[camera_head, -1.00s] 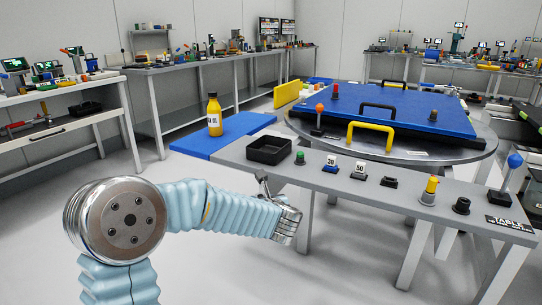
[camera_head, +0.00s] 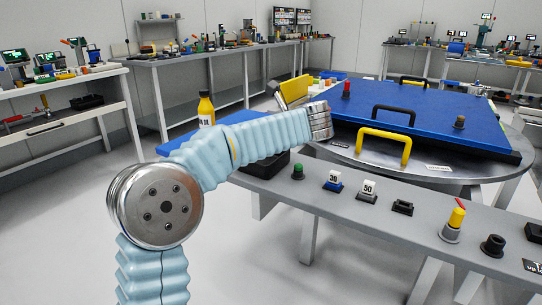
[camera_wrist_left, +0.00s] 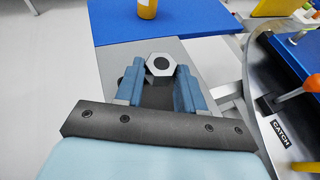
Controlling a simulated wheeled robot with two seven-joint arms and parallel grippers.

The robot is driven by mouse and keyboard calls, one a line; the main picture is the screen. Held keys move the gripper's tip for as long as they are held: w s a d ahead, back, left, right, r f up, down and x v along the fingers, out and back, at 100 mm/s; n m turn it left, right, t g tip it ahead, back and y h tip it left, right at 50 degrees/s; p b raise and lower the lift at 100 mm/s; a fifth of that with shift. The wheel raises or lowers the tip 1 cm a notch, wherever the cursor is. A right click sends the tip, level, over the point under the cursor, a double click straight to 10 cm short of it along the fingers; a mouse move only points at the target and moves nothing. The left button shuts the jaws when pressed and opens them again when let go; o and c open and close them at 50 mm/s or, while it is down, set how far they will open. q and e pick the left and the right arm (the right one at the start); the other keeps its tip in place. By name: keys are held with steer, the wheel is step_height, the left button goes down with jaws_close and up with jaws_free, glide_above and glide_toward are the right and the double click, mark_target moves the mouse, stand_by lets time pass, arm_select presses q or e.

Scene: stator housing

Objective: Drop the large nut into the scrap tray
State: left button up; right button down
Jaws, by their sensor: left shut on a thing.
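A large silver hex nut (camera_wrist_left: 160,66) with a dark hole is held between the blue fingertips of my left gripper (camera_wrist_left: 158,82) in the left wrist view. A dark surface, apparently the black scrap tray (camera_wrist_left: 156,97), shows between the fingers just below the nut. In the head view the black tray (camera_head: 268,166) is on the left end of the grey bench, mostly hidden behind my left arm. My left gripper is raised beyond the tray there, and its hold on the nut is not clear in that view. My right gripper is not in view.
A yellow bottle (camera_head: 206,110) stands on a blue surface beyond the bench. A round table with a blue panel (camera_head: 390,108) stands behind.

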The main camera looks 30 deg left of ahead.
arm_select(q)
steer(key=shift+f+b, duration=2)
steer(key=shift+f, duration=1)
steer(key=shift+r, duration=0.1)
steer(key=o, duration=1.2)
steer(key=shift+c, duration=0.2)
steer(key=v, duration=1.3)
steer(key=shift+s+d, duration=0.3)
